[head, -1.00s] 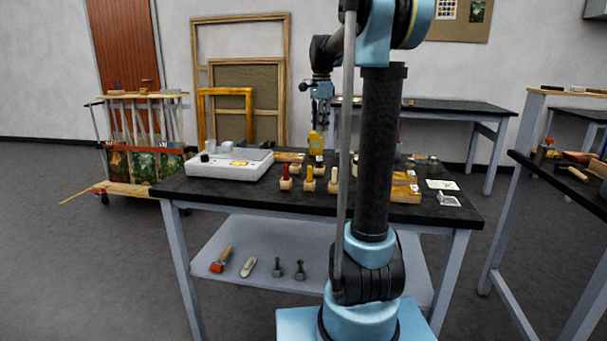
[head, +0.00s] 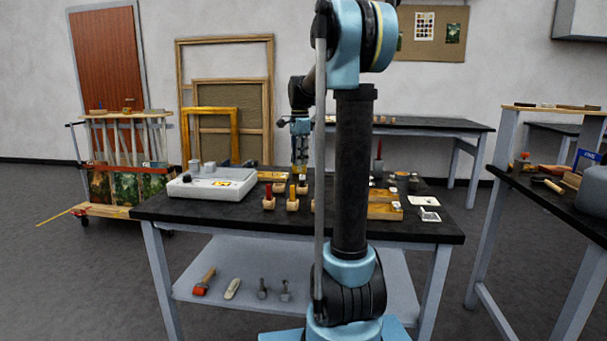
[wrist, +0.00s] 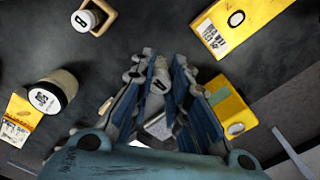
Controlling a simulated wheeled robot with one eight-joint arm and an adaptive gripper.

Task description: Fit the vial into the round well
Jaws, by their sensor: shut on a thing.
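My gripper (wrist: 160,100) is shut on a pale vial (wrist: 162,87) with a black mark on its end, which shows between the blue fingers in the wrist view. In the head view my gripper (head: 300,152) hangs over the black worktable (head: 190,212). Another yellow block (wrist: 238,25) has a dark-rimmed oval and a label. I cannot tell which opening is the round well.
Wooden stands with red (head: 268,192) and yellow (head: 292,194) uprights stand at the front. A white device (head: 212,186) is on the left. Worktable space is crowded.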

